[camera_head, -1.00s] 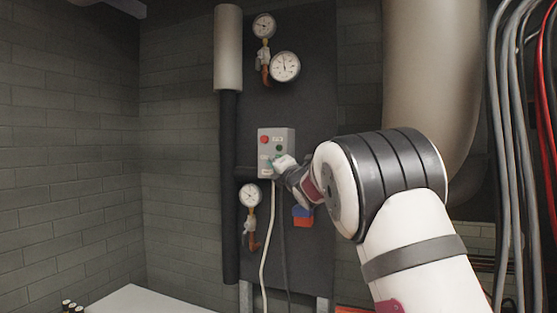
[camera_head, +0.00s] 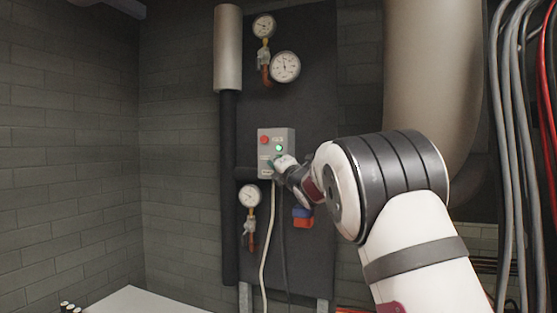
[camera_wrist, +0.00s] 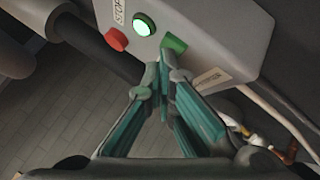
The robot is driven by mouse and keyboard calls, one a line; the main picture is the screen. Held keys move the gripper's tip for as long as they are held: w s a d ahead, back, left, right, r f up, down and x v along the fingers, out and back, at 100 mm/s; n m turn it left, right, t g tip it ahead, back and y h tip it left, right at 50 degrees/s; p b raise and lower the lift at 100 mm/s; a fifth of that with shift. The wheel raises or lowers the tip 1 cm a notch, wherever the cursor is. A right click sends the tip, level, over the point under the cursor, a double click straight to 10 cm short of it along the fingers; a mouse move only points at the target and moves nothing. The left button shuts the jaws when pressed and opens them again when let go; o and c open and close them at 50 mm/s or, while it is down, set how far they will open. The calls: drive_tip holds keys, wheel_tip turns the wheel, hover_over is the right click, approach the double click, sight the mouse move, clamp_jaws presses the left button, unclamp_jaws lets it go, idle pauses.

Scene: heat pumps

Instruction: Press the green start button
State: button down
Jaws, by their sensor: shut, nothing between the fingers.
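A grey control box (camera_head: 263,168) is on the dark wall panel. It carries a red button (camera_head: 264,140) and a round green light (camera_head: 279,148) that glows. In the wrist view, the red button (camera_wrist: 115,39) is beside the STOP label, the lit green light (camera_wrist: 143,24) is above, and the green start button (camera_wrist: 174,45) is to the right. My gripper (camera_wrist: 163,62) is shut and empty, its fingertips at the lower edge of the green button. I cannot tell whether they touch it. In the head view, my gripper (camera_head: 281,162) covers the box's lower right.
Pressure gauges (camera_head: 285,66) are on the panel above the box, and another gauge (camera_head: 250,195) is at its lower left. A dark vertical pipe (camera_head: 229,190) runs left of the box. Cables (camera_head: 268,235) hang below it. A white surface (camera_head: 135,300) is at lower left.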

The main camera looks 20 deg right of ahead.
drive_tip(key=shift+s+a, duration=0.4)
drive_tip(key=shift+s, duration=0.15)
drive_tip(key=shift+s+a+p, duration=0.2)
drive_tip(key=shift+s+a, duration=0.55)
drive_tip(key=shift+s, duration=0.3)
drive_tip(key=shift+s+a+p, duration=0.2)
drive_tip(key=shift+s+a, duration=0.55)
drive_tip(key=shift+s, duration=0.25)
drive_tip(key=s+d+f+m+g+h, duration=0.2)
drive_tip(key=s+d+m+g, duration=0.1)
drive_tip(key=s+m, duration=0.5)
drive_tip(key=s+d+f+m+g+h, duration=0.25)
drive_tip(key=s+m, duration=0.25)
drive_tip(key=s, duration=0.5)
drive_tip(key=s+a+f+m+g, duration=0.1)
drive_tip(key=s+f+m+g, duration=0.2)
drive_tip(key=s+f, duration=0.3)
drive_tip(key=s+a+f+m+g+y, duration=0.1)
drive_tip(key=s+f+m+g, duration=0.2)
drive_tip(key=s, duration=1.4)
drive_tip(key=s+a+f+m+g, duration=0.2)
drive_tip(key=s+f+m, duration=0.5)
drive_tip(key=s, duration=0.5)
wheel_tip(320, 180, down, 2)
drive_tip(key=shift+f+g+y, duration=0.1)
drive_tip(key=shift+g+y, duration=0.25)
drive_tip(key=shift+g, duration=0.5)
